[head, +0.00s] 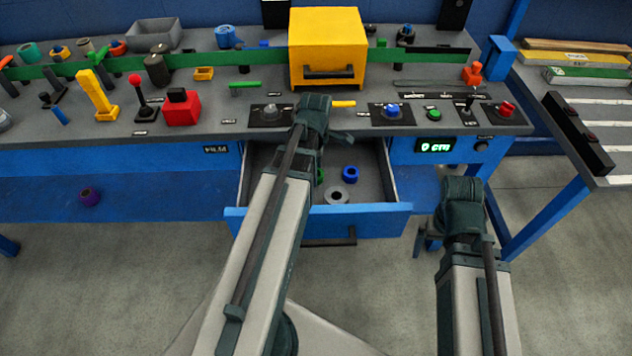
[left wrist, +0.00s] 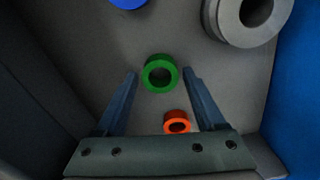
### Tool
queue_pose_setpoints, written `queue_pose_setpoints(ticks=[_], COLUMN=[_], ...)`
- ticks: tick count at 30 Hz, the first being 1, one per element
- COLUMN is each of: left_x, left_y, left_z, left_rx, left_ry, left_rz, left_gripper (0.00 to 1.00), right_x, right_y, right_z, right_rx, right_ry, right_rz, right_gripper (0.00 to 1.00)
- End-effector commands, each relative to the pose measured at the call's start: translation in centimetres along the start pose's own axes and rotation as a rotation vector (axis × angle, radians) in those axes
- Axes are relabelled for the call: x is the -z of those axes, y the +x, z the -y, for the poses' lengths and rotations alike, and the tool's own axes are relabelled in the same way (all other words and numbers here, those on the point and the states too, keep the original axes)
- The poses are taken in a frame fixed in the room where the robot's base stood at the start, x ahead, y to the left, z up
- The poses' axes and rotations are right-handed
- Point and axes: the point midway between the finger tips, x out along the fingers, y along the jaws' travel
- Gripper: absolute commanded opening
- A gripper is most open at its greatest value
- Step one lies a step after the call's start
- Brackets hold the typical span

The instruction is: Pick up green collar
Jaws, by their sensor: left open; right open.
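The green collar (left wrist: 160,73) lies on the grey drawer floor, hole upward. In the left wrist view it sits between the tips of my left gripper (left wrist: 160,72), with a gap on both sides. The left fingers are open and hold nothing; I cannot tell how high they are above the floor. In the head view my left arm reaches into the open drawer and hides most of the collar, with a green edge (head: 321,176) showing. My right gripper (head: 432,238) is right of the drawer, empty, its fingers mostly hidden.
The drawer (head: 375,210) also holds a grey ring (head: 337,195), a blue ring (head: 350,172) and an orange ring (left wrist: 177,122) close to the green collar. Drawer walls stand close around. A yellow box (head: 327,40) and several controls stand on the bench above.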

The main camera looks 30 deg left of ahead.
Motion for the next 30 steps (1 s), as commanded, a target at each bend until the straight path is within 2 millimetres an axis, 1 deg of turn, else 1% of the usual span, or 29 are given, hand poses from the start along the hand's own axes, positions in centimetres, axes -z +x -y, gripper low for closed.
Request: queue_pose_setpoints(ticks=[1, 7, 8, 12, 14, 15, 17, 18, 19, 20, 30], left_x=[0.01, 0.01, 0.01, 0.01, 0.01, 0.01, 0.01, 0.01, 0.01, 0.01, 0.01], left_y=[0.45, 0.23, 0.23, 0.23, 0.23, 0.23, 0.23, 0.23, 0.23, 0.23, 0.07], left_z=[0.01, 0.01, 0.01, 0.01, 0.01, 0.01, 0.00, 0.00, 0.00, 0.00, 0.01], left_rx=[0.000, 0.000, 0.000, 0.000, 0.000, 0.000, 0.000, 0.000, 0.000, 0.000, 0.000], left_ry=[0.000, 0.000, 0.000, 0.000, 0.000, 0.000, 0.000, 0.000, 0.000, 0.000, 0.000], left_rz=[0.000, 0.000, 0.000, 0.000, 0.000, 0.000, 0.000, 0.000, 0.000, 0.000, 0.000], left_gripper=[0.71, 0.71, 0.70, 0.45, 0.34, 0.27, 0.16, 0.09, 0.03, 0.00, 0.00], right_x=[0.03, 0.01, 0.01, 0.01, 0.01, 0.01, 0.01, 0.01, 0.01, 0.01, 0.00], right_y=[0.45, 0.23, 0.23, 0.23, 0.23, 0.23, 0.23, 0.23, 0.23, 0.23, 0.07], right_z=[0.04, 0.02, 0.02, 0.02, 0.02, 0.02, 0.02, 0.02, 0.02, 0.02, 0.01], right_rx=[0.000, 0.000, 0.000, 0.000, 0.000, 0.000, 0.000, 0.000, 0.000, 0.000, 0.000], right_ry=[0.000, 0.000, 0.000, 0.000, 0.000, 0.000, 0.000, 0.000, 0.000, 0.000, 0.000], right_rz=[0.000, 0.000, 0.000, 0.000, 0.000, 0.000, 0.000, 0.000, 0.000, 0.000, 0.000], right_gripper=[1.00, 1.00, 1.00, 1.00, 1.00, 1.00, 1.00, 1.00, 1.00, 1.00, 1.00])
